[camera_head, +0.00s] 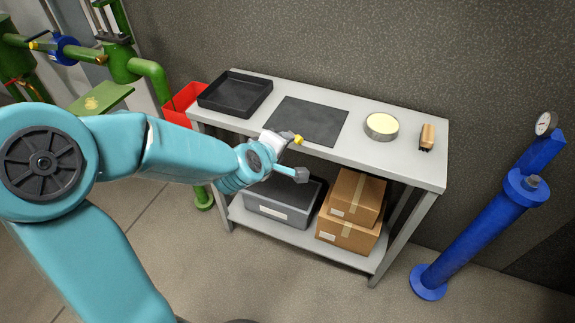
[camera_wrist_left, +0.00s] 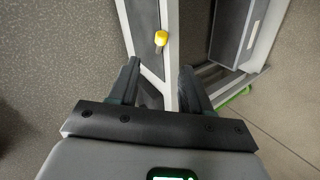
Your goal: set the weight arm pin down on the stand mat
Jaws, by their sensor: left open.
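The weight arm pin seems to be the small piece with a yellow end (camera_head: 298,140), by the front edge of the dark stand mat (camera_head: 318,118) on the table. Its yellow end also shows in the left wrist view (camera_wrist_left: 161,38), just beyond my fingertips. The rest of it is hard to make out. I cannot tell whether it rests on the mat or just in front of it. My left gripper (camera_wrist_left: 160,68) is open, with a finger on each side below the yellow end. In the head view my wrist hides part of the table front. My right gripper is not in view.
On the grey table (camera_head: 408,167) stand a black tray (camera_head: 218,108), a round tin (camera_head: 381,127) and a brush (camera_head: 427,137). Below are a grey bin (camera_head: 275,213) and cardboard boxes (camera_head: 345,238). A blue pipe (camera_head: 465,245) stands at right, green pipes (camera_head: 150,75) at left.

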